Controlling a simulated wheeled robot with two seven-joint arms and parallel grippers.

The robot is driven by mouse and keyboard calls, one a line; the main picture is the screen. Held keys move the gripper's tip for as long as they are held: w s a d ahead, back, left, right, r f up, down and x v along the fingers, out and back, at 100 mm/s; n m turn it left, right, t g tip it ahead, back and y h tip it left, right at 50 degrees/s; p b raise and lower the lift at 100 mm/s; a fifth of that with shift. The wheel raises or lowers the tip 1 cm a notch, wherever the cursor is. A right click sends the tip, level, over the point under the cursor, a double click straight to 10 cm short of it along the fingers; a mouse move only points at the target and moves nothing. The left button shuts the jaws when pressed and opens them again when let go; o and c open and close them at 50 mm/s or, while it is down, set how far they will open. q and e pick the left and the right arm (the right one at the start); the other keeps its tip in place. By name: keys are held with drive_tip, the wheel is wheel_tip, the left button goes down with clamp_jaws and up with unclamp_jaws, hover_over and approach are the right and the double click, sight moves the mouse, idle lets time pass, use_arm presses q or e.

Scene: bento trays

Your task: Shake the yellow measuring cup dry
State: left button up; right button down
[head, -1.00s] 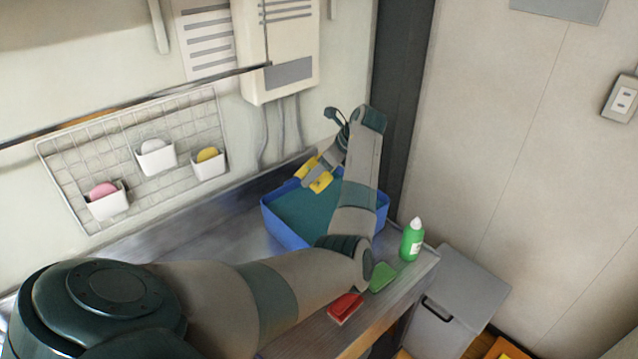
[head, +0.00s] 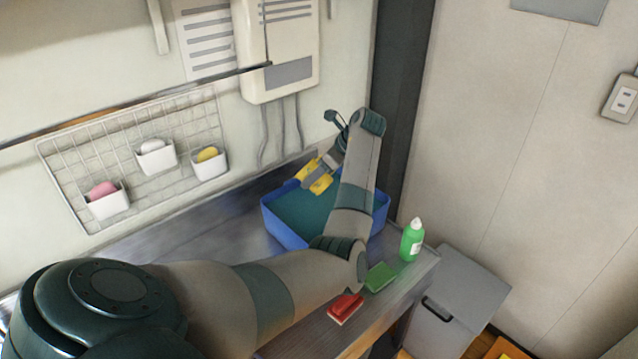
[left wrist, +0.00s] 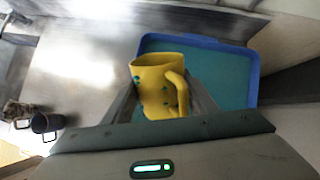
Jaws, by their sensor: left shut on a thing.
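The yellow measuring cup (left wrist: 150,84) is between my left gripper's fingers (left wrist: 165,100) in the left wrist view, with its handle on the right. Several small teal drops show on its surface. In the head view, yellow parts of the cup (head: 320,183) show around my left gripper (head: 318,174), which is shut on it above the blue basin (head: 287,232). The basin holds teal water and also shows in the left wrist view (left wrist: 253,75). The fingers hide part of the cup. My right gripper is not in view.
A green bottle (head: 412,241), a green sponge (head: 380,277) and a red block (head: 345,308) are near the counter's right front edge. A wire rack (head: 75,160) with white holders hangs on the wall. Dark mugs (left wrist: 45,123) show in the left wrist view. The counter left of the basin is clear.

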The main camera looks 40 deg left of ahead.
use_arm(q)
drive_tip(key=shift+r, duration=0.75)
drive_tip(key=shift+f, duration=0.15)
drive_tip(key=shift+f, duration=1.65)
drive_tip(key=shift+r, duration=0.15)
drive_tip(key=shift+r, duration=1.65)
drive_tip(key=shift+f, duration=0.15)
drive_tip(key=shift+f, duration=1.65)
